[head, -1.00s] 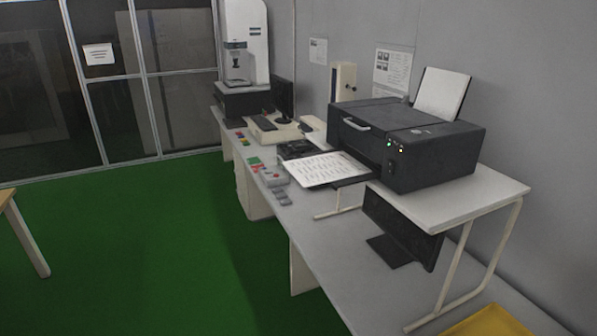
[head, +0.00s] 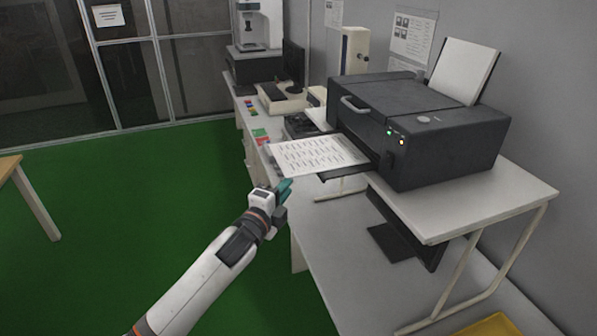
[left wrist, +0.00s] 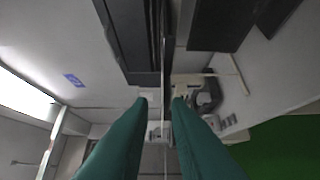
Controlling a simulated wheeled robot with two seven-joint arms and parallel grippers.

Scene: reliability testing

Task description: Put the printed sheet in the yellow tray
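The printed sheet (head: 312,155) lies on the output tray at the front of the black printer (head: 420,125), its left end sticking out past the tray. The yellow tray (head: 497,326) shows only in part at the bottom right edge of the head view. My left gripper (head: 286,188) is just below and in front of the sheet's near left corner, apart from it in the head view. In the left wrist view its two teal fingers (left wrist: 160,100) are open, with a thin edge-on line running between them. My right gripper is in neither view.
The printer stands on a raised white stand (head: 455,207) with pale legs. A dark monitor (head: 400,235) sits under it. Small coloured items and a keyboard lie farther along the grey desk.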

